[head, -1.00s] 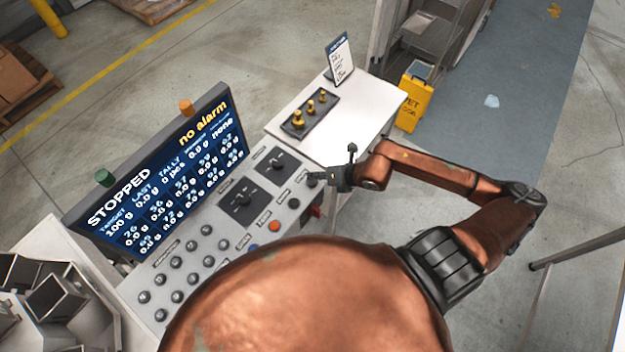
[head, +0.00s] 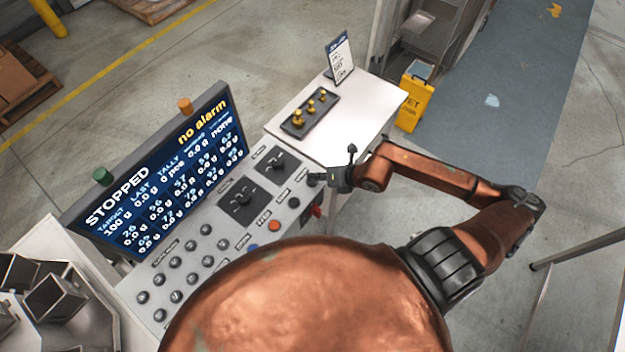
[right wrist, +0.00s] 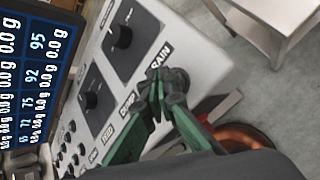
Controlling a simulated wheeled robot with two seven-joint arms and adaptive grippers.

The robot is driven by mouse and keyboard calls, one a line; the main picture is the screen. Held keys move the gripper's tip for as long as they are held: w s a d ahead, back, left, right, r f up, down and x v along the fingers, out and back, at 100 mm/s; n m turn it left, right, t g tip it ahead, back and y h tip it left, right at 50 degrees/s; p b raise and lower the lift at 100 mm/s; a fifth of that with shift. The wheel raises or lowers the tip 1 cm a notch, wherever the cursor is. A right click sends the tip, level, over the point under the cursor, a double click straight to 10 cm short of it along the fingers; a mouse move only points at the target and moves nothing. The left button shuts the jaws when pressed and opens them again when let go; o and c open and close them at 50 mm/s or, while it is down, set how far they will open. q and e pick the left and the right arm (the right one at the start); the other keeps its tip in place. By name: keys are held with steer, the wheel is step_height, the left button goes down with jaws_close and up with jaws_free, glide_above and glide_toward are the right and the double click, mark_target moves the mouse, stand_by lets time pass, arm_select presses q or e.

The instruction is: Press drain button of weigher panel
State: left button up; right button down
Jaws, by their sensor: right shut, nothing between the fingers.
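The weigher panel (head: 217,232) is a sloped grey console with dials, labelled buttons and a screen (head: 160,178) reading STOPPED and no alarm. My right gripper (head: 316,179) is at the panel's right end. In the right wrist view its green fingers (right wrist: 163,95) are together and hold nothing. They are beside the DRAIN label (right wrist: 160,58), at a dark round shape (right wrist: 178,77) that looks like the drain button. The fingertips overlap it, so I cannot tell whether they touch it or whether it is pressed in. My left gripper is not in view.
A dark button (head: 294,203) and an orange button (head: 275,225) sit close by on the panel. A white table (head: 366,107) with a tray of brass weights (head: 300,124) and a sign (head: 340,60) adjoins the panel.

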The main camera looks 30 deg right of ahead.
steer(key=shift+f+b, duration=0.3)
steer(key=shift+f, duration=0.15)
stand_by(0.6)
stand_by(0.4)
steer(key=shift+r+p, duration=0.7)
steer(key=shift+r, duration=0.2)
steer(key=shift+r+p, duration=1.9)
steer(key=shift+r, duration=0.65)
